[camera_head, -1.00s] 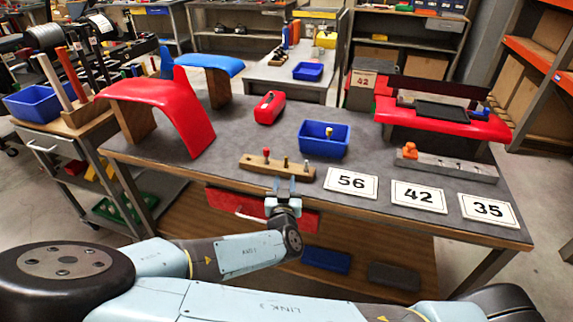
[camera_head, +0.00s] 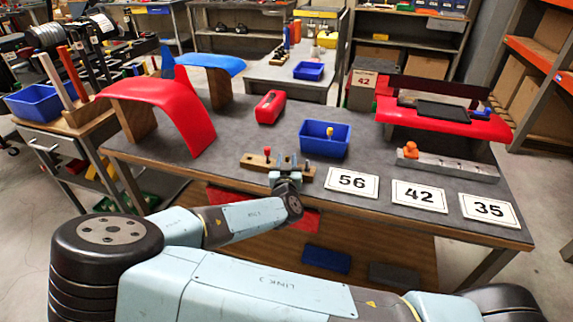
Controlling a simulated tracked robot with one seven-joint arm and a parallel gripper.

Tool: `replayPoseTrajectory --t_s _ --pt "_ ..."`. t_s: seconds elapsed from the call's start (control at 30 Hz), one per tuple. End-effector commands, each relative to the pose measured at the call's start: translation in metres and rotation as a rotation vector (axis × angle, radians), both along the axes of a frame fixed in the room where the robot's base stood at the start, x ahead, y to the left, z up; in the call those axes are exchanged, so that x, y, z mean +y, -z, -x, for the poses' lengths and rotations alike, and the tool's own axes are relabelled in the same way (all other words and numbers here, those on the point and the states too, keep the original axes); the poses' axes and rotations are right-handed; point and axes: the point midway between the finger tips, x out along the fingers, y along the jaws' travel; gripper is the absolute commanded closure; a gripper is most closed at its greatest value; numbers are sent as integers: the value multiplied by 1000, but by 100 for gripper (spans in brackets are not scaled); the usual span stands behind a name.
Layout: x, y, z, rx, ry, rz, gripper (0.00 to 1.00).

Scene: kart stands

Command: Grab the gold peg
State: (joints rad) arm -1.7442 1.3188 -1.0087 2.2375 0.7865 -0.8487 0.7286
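A wooden block (camera_head: 248,164) lies near the front edge of the grey workbench. A red-topped peg (camera_head: 267,153) stands at its left, and a small peg (camera_head: 306,165) of unclear colour at its right. My gripper (camera_head: 287,160) is low over the block's middle, pointing away from me. Its fingers hide the middle peg, so I cannot tell whether they touch it or how far apart they are. A gold-yellow peg (camera_head: 328,132) shows upright in the blue bin (camera_head: 324,147) behind and to the right.
Number cards 56 (camera_head: 352,183), 42 (camera_head: 419,196) and 35 (camera_head: 488,210) lie along the front edge. A grey rail (camera_head: 450,168) with an orange part is at right. A red fender (camera_head: 170,105) stands at left, and a red case (camera_head: 270,107) lies behind the block.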

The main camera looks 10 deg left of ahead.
Motion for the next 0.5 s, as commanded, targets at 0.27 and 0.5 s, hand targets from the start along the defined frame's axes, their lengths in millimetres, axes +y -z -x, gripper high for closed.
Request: replayPoseTrajectory --t_s 0.27,0.5 --pt "0 0 0 0 0 0 74" --pt "0 0 0 0 1 0 97"
